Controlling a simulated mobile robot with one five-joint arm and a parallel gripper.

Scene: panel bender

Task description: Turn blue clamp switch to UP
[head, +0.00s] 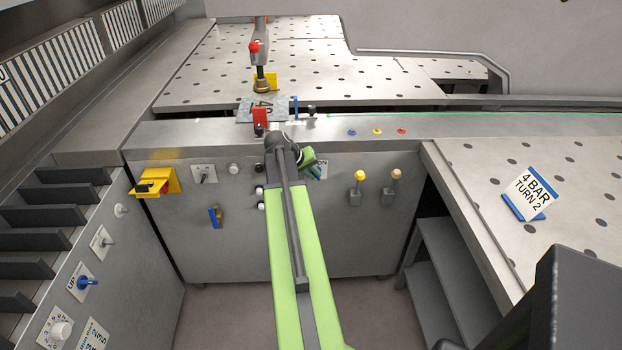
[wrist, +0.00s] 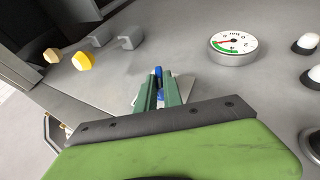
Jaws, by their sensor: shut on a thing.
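My gripper (head: 312,166) is at the front panel of the machine, right of the middle. In the wrist view its green fingers (wrist: 158,88) are shut on a small blue switch lever (wrist: 158,73). The lever stands on a pale plate (wrist: 185,88), and its tip shows between the fingers. In the head view my arm and gripper hide most of this switch, and its plate shows only a scrap of lettering. I cannot read which position it is in. Another blue switch (head: 86,282) sits on a labelled plate on the left side panel, away from my gripper.
A yellow knob (head: 360,177) and a tan knob (head: 396,175) stand right of my gripper. A pressure gauge (wrist: 234,43) shows in the wrist view. A blue-handled valve (head: 215,216) and a yellow-red switch (head: 156,183) are left. A "4 BAR TURN 2" sign (head: 535,188) stands on the right table.

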